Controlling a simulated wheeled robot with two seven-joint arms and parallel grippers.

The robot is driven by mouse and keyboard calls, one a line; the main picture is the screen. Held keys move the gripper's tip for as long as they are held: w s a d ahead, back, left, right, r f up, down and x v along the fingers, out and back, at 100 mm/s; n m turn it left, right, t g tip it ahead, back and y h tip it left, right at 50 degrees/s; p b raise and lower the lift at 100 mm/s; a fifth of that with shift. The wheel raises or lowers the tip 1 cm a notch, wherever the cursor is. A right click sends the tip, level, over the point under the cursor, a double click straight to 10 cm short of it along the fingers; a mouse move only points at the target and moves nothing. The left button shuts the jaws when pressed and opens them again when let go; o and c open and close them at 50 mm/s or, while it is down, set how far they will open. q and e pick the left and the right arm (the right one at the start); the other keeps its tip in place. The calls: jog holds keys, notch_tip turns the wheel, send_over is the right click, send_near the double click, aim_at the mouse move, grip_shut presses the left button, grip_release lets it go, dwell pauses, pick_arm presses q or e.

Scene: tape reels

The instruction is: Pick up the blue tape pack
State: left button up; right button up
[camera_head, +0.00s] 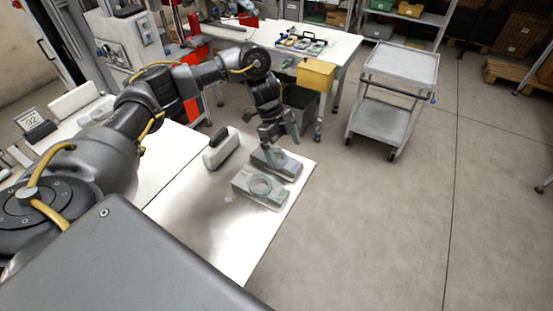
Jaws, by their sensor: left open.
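My left gripper (282,137) is open and points down over the far end of the white table. Just below it is a bluish-grey block-like piece (284,166). I cannot tell whether this is the blue tape pack, or whether the fingers touch it. A grey holder with a round opening (246,189) sits in front of that piece, close to the table's right edge. No clearly blue pack shows on the table. My right gripper is not in view.
A pale box-like object with a dark side (222,148) stands left of the holders. The near part of the white table (215,235) is bare. A grey trolley (385,115) and a workbench with a yellow box (316,75) stand beyond. Open floor lies right.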

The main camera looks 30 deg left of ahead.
aim_at(288, 162)
pick_arm(q)
jog(key=shift+s+d+f, duration=0.1)
jog(key=shift+d+f, duration=0.05)
jog(key=shift+f, duration=0.3)
jog(key=x, duration=0.1)
jog(key=p+x, duration=0.2)
jog(key=shift+f, duration=0.7)
jog(key=c, duration=1.1)
jog(key=shift+c, duration=0.2)
jog(key=shift+r, duration=0.1)
